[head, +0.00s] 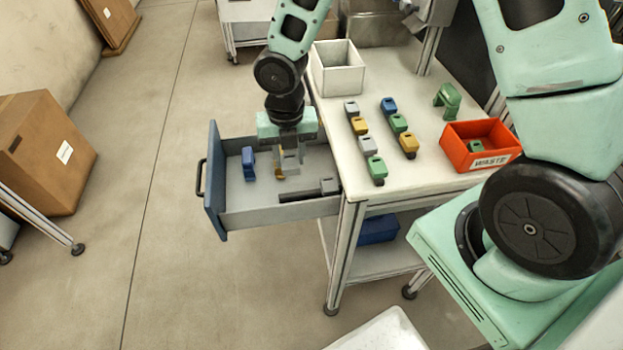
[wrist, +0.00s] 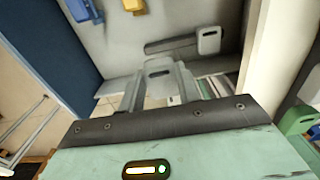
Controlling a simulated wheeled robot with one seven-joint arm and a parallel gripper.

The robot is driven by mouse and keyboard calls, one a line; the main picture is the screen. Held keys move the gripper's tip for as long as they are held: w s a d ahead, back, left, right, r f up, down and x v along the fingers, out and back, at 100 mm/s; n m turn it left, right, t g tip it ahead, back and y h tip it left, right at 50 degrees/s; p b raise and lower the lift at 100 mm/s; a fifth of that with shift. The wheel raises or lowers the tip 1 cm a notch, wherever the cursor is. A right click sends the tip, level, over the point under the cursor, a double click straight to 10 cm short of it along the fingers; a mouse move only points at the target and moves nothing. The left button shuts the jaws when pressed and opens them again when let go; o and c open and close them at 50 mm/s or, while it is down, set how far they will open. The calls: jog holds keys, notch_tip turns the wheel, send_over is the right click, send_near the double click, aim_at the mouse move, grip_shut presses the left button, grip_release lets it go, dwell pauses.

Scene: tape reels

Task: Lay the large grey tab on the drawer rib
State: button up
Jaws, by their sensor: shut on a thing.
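My gripper (head: 287,150) points down over the open drawer (head: 262,214) and is shut on a grey tab (head: 291,163). In the wrist view the held grey tab (wrist: 160,74), with a dark slot in its face, sits between the fingers. A dark rib (head: 297,197) lies near the drawer's front-side wall; it also shows in the wrist view (wrist: 172,46). Another grey tab (wrist: 209,40) is at the rib's right end. A blue tab (head: 248,162) and a yellow tab (head: 280,174) are farther left in the drawer. I cannot tell the held tab's height above the floor.
The worktop (head: 430,180) carries two rows of coloured tabs, a green arched piece (head: 448,100), a white bin (head: 338,72) and a red waste bin (head: 483,150) with a green tab inside. The drawer's blue front (head: 215,185) stands to the left. Bare rib shows left of its grey tab.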

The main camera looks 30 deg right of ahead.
notch_tip(320, 180, down, 10)
jog(key=shift+r, duration=0.15)
dwell(0.3)
jog(key=shift+f, duration=0.2)
jog(key=o, duration=0.9)
jog(key=shift+o, duration=0.2)
jog(key=shift+r, duration=0.15)
